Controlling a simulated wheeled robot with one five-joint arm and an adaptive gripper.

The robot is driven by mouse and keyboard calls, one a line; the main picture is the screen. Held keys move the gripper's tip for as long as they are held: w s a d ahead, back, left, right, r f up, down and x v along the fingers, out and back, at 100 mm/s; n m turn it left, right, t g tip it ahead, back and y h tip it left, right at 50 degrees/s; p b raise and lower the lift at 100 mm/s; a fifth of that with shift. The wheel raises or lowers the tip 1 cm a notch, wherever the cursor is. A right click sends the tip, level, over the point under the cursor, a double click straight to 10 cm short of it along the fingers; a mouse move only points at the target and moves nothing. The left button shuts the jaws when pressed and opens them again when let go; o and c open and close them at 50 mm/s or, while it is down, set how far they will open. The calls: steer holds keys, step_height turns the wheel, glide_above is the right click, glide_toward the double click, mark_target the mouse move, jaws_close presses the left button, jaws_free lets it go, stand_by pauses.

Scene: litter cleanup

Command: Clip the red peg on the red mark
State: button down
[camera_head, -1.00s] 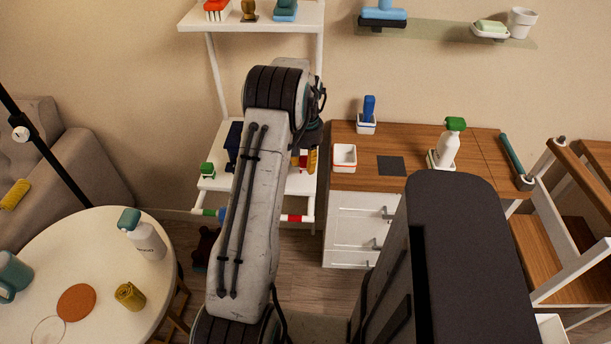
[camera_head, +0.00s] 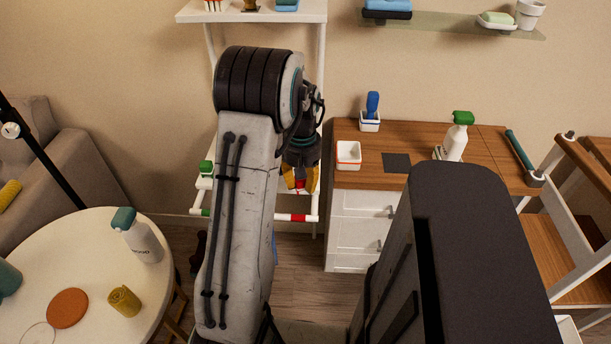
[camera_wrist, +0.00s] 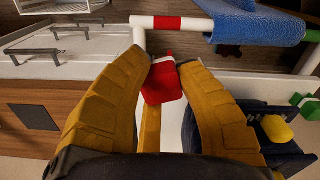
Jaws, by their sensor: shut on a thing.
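My gripper (camera_wrist: 163,66) is shut on the red peg (camera_wrist: 162,82), which sits between its yellow fingertips in the wrist view. In the head view my gripper (camera_head: 300,187) hangs in front of the white rack, with a bit of red between the fingers. The red mark (camera_wrist: 167,23) is a red band on the white rail (camera_wrist: 192,24), just beyond the peg in the wrist view. It also shows in the head view (camera_head: 298,217), below my gripper. The peg looks apart from the mark. My arm hides part of the rail in the head view.
A blue cloth (camera_wrist: 255,25) hangs on the rail beside the mark. A green peg (camera_head: 206,168) stands at the rack's left end. A white drawer unit with a wooden top (camera_head: 358,237) stands to the right. A round table (camera_head: 88,260) is at the left.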

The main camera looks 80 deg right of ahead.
mark_target(298, 216)
steer(key=a+n, duration=0.1)
steer(key=a+f+n, duration=0.1)
steer(key=n, duration=0.1)
steer(key=a+f+n, duration=0.1)
steer(key=n, duration=0.1)
steer(key=shift+w, duration=0.35)
steer(key=shift+a+f+n, duration=0.2)
steer(key=shift+f+n, duration=0.05)
steer(key=shift+n, duration=0.65)
steer(key=n, duration=0.3)
steer(key=shift+d+f, duration=0.1)
steer(key=shift+f, duration=0.05)
steer(key=shift+d+n, duration=0.3)
steer(key=shift+n, duration=0.8)
steer(key=shift+d+n, duration=0.1)
steer(key=shift+n, duration=1.2)
steer(key=shift+f, duration=0.1)
steer(key=shift+f+y+b, duration=0.3)
steer(key=shift+f+b, duration=0.8)
steer(key=shift+f, duration=0.75)
steer(key=shift+f+b, duration=1.3)
steer(key=shift+f, duration=0.05)
